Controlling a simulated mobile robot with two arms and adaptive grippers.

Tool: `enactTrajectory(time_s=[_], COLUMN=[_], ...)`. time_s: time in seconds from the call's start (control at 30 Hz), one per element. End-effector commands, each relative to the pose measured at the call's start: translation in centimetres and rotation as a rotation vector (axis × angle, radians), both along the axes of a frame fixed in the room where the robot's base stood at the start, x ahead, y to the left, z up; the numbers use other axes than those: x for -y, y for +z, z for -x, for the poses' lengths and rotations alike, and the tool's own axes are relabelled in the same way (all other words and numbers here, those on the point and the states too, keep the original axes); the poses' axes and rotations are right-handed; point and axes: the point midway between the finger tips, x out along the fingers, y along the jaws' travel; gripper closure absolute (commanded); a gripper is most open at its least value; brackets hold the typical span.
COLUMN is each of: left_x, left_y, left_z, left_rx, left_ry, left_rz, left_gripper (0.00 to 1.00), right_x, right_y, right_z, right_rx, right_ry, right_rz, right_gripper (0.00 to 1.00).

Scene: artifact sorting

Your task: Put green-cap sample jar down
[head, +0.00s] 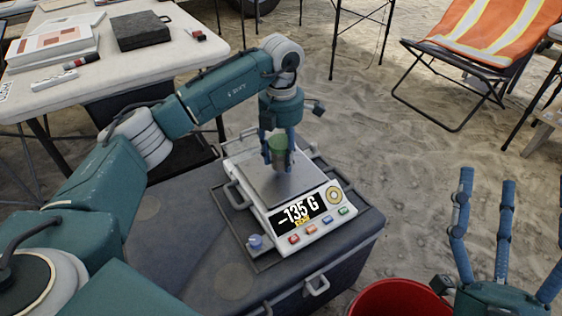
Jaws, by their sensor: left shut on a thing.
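The green-cap sample jar (278,146) is between the fingers of my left gripper (279,155), which is shut on it. The jar is upright over the metal plate of the scale (262,190). I cannot tell whether its bottom touches the plate. The scale's display (299,213) reads -135 G. My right gripper (503,235) is at the lower right, with its fingers spread open and empty, away from the scale.
The scale stands on a dark case (185,225) with handles. A small blue-topped item (255,242) sits beside the scale. A red bucket (400,299) is at the bottom. A white table (130,62) is at upper left and an orange folding chair (485,30) at upper right.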

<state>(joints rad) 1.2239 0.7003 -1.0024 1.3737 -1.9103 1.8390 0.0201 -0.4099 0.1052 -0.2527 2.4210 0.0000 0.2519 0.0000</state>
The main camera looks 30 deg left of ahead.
Motion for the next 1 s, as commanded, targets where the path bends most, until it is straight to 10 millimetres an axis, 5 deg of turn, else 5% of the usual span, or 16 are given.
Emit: enactTrajectory(time_s=[0.2, 0.57, 0.6, 0.67, 1.0], left_x=[0.0, 0.0, 0.0, 0.0, 0.0], left_y=[-1.6, -1.9, -1.9, -1.9, -1.7], left_z=[0.0, 0.0, 0.0, 0.0, 0.0], left_rx=[0.002, -0.001, -0.001, -0.001, 0.001], left_ry=[0.0, 0.0, 0.0, 0.0, 0.0], left_rz=[0.001, 0.001, 0.001, 0.001, 0.001], left_gripper=[0.85, 0.85, 0.49, 0.37, 0.36], right_x=[0.3, 0.3, 0.3, 0.3, 0.3], right_y=[1.8, 1.9, 2.0, 2.0, 2.0], right_z=[1.8, 2.0, 2.0, 2.0, 1.9], right_rx=[0.11, 0.119, 0.12, 0.119, 0.117], right_ry=[0.006, 0.007, 0.007, 0.007, 0.006], right_rz=[-0.033, -0.035, -0.035, -0.035, -0.035], right_gripper=[0.2, 0.2, 0.2, 0.2, 0.2])
